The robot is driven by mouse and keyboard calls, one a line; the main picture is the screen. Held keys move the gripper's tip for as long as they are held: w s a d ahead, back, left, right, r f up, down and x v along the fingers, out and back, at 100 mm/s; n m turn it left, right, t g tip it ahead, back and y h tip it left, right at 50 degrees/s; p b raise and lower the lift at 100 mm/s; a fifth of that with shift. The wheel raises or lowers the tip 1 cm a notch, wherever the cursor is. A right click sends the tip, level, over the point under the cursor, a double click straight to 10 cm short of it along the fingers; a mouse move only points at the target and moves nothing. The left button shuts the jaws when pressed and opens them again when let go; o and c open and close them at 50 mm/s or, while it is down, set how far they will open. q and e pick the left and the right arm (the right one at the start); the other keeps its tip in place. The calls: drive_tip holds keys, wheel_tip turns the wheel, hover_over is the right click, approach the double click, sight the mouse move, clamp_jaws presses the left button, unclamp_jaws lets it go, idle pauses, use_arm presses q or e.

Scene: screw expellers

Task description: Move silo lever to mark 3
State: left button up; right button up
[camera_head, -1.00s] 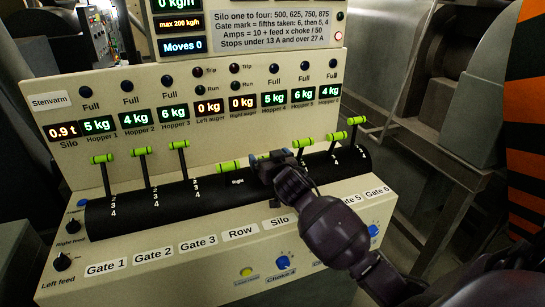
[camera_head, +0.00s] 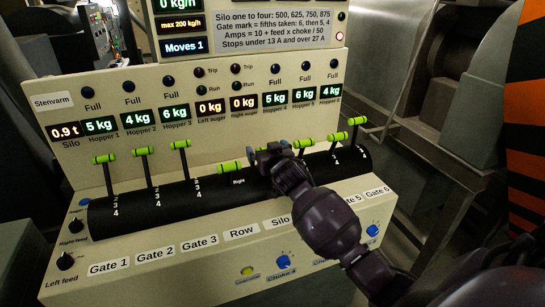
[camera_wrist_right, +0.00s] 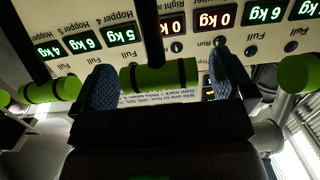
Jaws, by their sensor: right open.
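The control panel has a black drum with green-handled levers. The silo lever's green handle (camera_wrist_right: 158,75) lies between the two blue pads of my right gripper (camera_wrist_right: 163,80) in the right wrist view. The pads stand apart at the ends of the handle, and the gripper is open. In the head view my right gripper (camera_head: 270,153) is over the drum above the Silo label (camera_head: 280,218) and covers most of that lever and its scale, so its mark cannot be read. My left gripper is not in view.
The Row lever's handle (camera_head: 231,166) is close to the left of my right gripper. The Gate 4 handle (camera_head: 303,143) is close to its right. The Gate 1 handle (camera_head: 104,158) and its neighbours stand further left. The moves display (camera_head: 184,47) reads 1.

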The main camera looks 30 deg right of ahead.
drive_tip(key=v, duration=1)
drive_tip(key=shift+s+a, duration=0.1)
idle(0.3)
drive_tip(key=s+a+f+n+g+y, duration=0.1)
drive_tip(key=s+a+f+n+y, duration=0.1)
drive_tip(key=s+a+f, duration=0.35)
drive_tip(key=s+a+f+n+y, duration=0.2)
drive_tip(key=s+f+n, duration=0.1)
drive_tip(key=f, duration=0.5)
drive_tip(key=s+a+f+m+g, duration=0.1)
drive_tip(key=s+f+g, duration=0.2)
drive_tip(key=s+f, duration=0.9)
drive_tip(key=s, duration=0.3)
drive_tip(key=shift+s+a+g, duration=0.3)
drive_tip(key=shift+a, duration=0.05)
